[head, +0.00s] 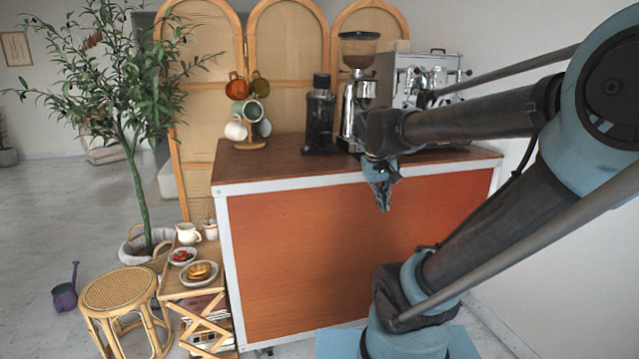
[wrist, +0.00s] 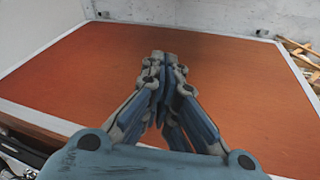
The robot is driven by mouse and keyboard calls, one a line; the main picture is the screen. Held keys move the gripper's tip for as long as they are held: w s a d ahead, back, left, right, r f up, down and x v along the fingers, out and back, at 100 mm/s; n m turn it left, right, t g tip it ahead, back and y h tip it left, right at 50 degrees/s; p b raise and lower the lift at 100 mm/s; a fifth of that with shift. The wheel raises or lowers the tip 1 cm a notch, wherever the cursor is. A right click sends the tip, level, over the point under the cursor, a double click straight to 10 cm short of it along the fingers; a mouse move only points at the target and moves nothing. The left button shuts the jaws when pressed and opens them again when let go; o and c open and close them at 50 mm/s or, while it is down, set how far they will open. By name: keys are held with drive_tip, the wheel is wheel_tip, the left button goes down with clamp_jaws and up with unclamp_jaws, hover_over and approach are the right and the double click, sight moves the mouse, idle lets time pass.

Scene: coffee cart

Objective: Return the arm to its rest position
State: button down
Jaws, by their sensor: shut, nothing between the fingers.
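My gripper (head: 383,198) hangs from the end of my arm in front of the coffee cart (head: 300,265), pointing down. In the head view it overlaps the cart's orange front panel, just below the front edge of the wooden top. In the wrist view my gripper (wrist: 166,62) has its fingertips together with nothing between them. The orange panel (wrist: 70,80) with its white frame fills most of the wrist view behind the fingers. My arm reaches in from the right side of the head view, bent at the elbow.
A black grinder (head: 319,115), a second grinder (head: 357,95) and an espresso machine (head: 415,75) stand on the cart. A mug tree (head: 250,143) is at its left. A rattan stool (head: 118,290) and side table (head: 190,290) stand left of it. Floor at far left is mostly clear.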

drive_tip(key=s+f+y, duration=0.2)
drive_tip(key=s+f, duration=1)
drive_tip(key=s, duration=0.1)
drive_tip(key=shift+d+m+g, duration=0.4)
drive_tip(key=shift+d, duration=0.05)
idle(0.4)
